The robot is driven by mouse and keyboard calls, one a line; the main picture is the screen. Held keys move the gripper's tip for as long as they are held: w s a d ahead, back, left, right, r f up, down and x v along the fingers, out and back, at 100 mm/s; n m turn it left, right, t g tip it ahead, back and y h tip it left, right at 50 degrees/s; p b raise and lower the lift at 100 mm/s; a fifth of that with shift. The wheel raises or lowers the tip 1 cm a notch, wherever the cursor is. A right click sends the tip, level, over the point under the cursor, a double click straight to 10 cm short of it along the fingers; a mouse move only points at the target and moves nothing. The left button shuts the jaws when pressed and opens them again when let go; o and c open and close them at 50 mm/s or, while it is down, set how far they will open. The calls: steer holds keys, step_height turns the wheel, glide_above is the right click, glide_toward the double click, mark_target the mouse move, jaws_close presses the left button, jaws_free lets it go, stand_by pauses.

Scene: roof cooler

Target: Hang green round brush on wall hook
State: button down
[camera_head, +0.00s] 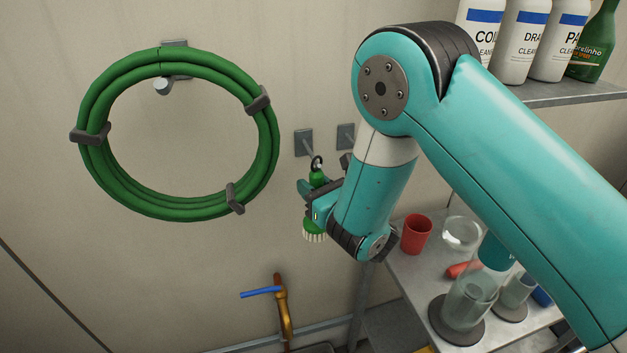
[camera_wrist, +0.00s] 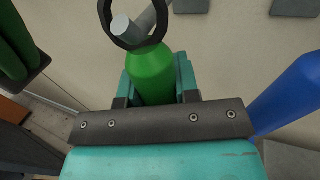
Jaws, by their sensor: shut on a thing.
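The green round brush (camera_head: 317,179) is upright in my gripper (camera_head: 319,203), its pale bristles below the jaws and its black hanging loop on top. My gripper is shut on its green body, which also shows in the wrist view (camera_wrist: 152,75). A grey wall hook (camera_head: 304,142) sticks out from its square plate just above the brush. In the wrist view the hook's peg (camera_wrist: 123,25) shows inside the loop's opening and appears to pass through it. The jaws hide part of the brush.
A second hook (camera_head: 346,136) is just right of it. A coiled green hose (camera_head: 98,164) hangs at left. Bottles stand on a shelf (camera_head: 570,92) at upper right. A table (camera_head: 412,275) at lower right holds a red cup (camera_head: 416,234) and glassware. A brass tap (camera_head: 284,310) is below.

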steer(key=shift+w+r+p, duration=0.1)
steer(key=shift+w+p, duration=0.4)
steer(key=shift+p, duration=0.75)
steer(key=shift+w+a+f+p, duration=0.2)
steer(key=shift+w+f+p, duration=0.4)
steer(key=shift+p, duration=0.25)
steer(key=c, duration=0.8)
jaws_free()
steer(key=shift+s+f, duration=0.1)
